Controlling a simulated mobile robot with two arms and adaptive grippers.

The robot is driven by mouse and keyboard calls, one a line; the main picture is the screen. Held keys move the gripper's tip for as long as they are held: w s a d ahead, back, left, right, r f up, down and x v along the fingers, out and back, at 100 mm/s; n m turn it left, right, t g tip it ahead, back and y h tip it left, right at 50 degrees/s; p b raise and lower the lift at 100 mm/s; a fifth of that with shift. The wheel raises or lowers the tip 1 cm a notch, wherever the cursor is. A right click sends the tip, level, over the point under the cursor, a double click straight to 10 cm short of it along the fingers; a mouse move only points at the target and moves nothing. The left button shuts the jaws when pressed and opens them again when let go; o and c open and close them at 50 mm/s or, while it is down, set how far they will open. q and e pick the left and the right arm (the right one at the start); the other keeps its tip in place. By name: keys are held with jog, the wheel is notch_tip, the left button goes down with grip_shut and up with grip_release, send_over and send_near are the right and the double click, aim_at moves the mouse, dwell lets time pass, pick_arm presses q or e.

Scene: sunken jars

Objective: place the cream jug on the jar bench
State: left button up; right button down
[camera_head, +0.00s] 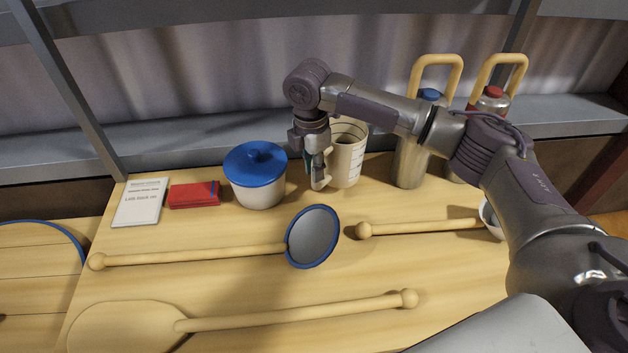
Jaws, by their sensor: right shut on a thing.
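The cream jug (345,162), pale with dark lines around it, is at the back middle of the wooden bench top (240,230). My right gripper (318,178) points down at the jug's left side and is shut on it. The forearm crosses above and hides part of the jug's top. The jug looks upright. I cannot tell whether its base touches the wood or is slightly above it. My left gripper is not in view.
A white pot with a blue lid (257,178) stands left of the jug. Steel flasks (411,160) with wooden handles stand right.

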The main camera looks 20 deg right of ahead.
aim_at(315, 188)
notch_tip(315, 188, down, 3)
jog(key=shift+f, duration=0.2)
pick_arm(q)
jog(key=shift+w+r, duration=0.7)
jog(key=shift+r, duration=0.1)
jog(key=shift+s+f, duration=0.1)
pick_arm(e)
jog(key=c, duration=1.1)
grip_release()
jog(key=shift+s, duration=0.1)
jog(key=shift+o, duration=0.2)
jog(key=shift+r, duration=0.3)
jog(key=r, duration=0.3)
jog(key=r+p, duration=0.1)
jog(key=r, duration=0.7)
jog(key=shift+a+p, duration=0.3)
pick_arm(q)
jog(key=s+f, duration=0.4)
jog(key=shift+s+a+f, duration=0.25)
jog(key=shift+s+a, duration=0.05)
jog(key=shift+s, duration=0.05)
pick_arm(e)
jog(key=shift+r, duration=0.2)
